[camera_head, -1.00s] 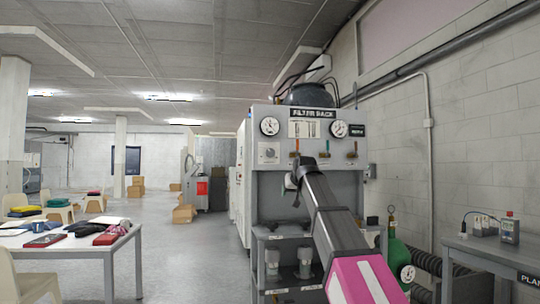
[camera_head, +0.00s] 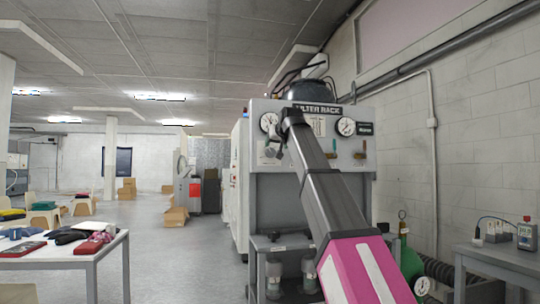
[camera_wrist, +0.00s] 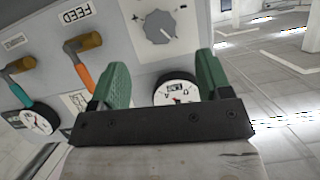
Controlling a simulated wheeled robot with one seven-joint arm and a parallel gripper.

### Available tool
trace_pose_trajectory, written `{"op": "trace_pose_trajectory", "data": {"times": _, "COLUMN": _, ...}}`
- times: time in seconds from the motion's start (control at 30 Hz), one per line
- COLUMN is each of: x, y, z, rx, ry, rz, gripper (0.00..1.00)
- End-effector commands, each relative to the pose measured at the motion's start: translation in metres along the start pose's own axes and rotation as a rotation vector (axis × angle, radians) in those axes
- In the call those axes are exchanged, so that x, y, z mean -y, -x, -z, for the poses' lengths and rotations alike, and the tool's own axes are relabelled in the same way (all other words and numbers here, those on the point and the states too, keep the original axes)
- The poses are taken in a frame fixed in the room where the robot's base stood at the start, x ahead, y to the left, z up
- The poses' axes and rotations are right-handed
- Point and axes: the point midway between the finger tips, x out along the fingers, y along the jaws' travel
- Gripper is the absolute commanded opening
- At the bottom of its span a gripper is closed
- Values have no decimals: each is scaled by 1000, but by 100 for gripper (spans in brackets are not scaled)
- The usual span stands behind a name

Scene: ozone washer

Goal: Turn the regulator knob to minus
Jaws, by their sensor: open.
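The regulator knob (camera_wrist: 160,28) is a grey round knob on a pale plate, seen upside down in the wrist view. A plus mark lies to its left and a minus mark to its right. My gripper (camera_wrist: 163,72) has two green fingers spread apart with nothing between them. The knob is beyond the fingertips, apart from them. In the head view my gripper (camera_head: 273,146) is in front of the panel's left part, below the left gauge, and my arm hides much of the panel's middle. The knob cannot be made out there.
The filter rack (camera_head: 300,186) carries a left gauge (camera_head: 268,122) and a right gauge (camera_head: 346,126). In the wrist view an orange-stemmed lever (camera_wrist: 82,58) and a teal-stemmed lever (camera_wrist: 20,78) stand left of the knob. A gauge (camera_wrist: 177,88) shows between the fingers.

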Motion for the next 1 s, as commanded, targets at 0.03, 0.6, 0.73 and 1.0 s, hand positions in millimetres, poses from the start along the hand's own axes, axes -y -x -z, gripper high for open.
{"op": "trace_pose_trajectory", "data": {"times": 0.03, "x": 0, "y": -9, "z": 1, "rx": 2, "ry": 0, "rz": 0, "gripper": 71}}
{"op": "trace_pose_trajectory", "data": {"times": 0.6, "x": 0, "y": -91, "z": 1, "rx": 0, "ry": 0, "rz": -1, "gripper": 71}}
{"op": "trace_pose_trajectory", "data": {"times": 0.73, "x": 0, "y": -95, "z": 0, "rx": 0, "ry": 0, "rz": -1, "gripper": 71}}
{"op": "trace_pose_trajectory", "data": {"times": 1.0, "x": 0, "y": -95, "z": 0, "rx": 0, "ry": 0, "rz": -1, "gripper": 65}}
